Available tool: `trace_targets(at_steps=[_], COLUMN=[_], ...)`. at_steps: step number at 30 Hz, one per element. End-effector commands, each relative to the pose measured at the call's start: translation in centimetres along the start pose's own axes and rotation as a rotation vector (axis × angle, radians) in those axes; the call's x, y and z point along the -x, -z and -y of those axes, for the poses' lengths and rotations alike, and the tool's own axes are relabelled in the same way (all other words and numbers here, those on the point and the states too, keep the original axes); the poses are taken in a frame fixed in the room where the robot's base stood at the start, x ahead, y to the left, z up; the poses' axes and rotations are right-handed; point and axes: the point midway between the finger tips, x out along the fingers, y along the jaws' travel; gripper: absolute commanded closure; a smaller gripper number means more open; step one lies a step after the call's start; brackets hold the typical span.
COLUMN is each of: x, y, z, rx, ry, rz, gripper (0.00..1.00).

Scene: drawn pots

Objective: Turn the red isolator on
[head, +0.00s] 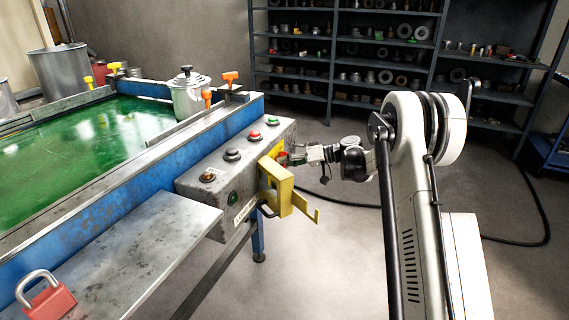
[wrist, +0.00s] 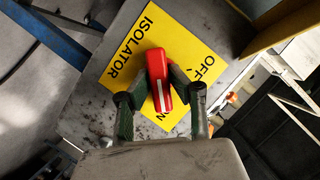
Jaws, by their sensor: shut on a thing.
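The red isolator handle (wrist: 157,62) sits on a yellow plate (wrist: 122,68) lettered ISOLATOR and OFF in the wrist view. My gripper (wrist: 160,88) is shut on the handle, one dark finger on each side. The handle lies nearly upright in that picture. Its white mark is at the lower end, beside a partly hidden word ending in N, and away from OFF at the right. In the head view, my gripper (head: 300,157) meets the isolator (head: 283,158) at the right end of the grey control box (head: 208,182). The fingers there are small and partly hidden.
A yellow bracket (head: 279,192) juts out just below and in front of the isolator. Buttons line the box top. A red padlock (head: 48,301) lies on the grey shelf (head: 140,250). A black cable (head: 520,243) crosses the floor, which is open toward the shelving (head: 345,62).

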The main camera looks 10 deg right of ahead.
Motion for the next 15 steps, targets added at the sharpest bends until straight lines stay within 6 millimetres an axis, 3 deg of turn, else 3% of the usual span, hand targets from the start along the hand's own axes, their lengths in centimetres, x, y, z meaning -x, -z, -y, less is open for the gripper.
trace_targets(at_steps=[15], x=[0.03], y=[-0.01], z=[-0.04], rx=[-0.033], ry=[0.013], rz=[0.000], gripper=[1.00])
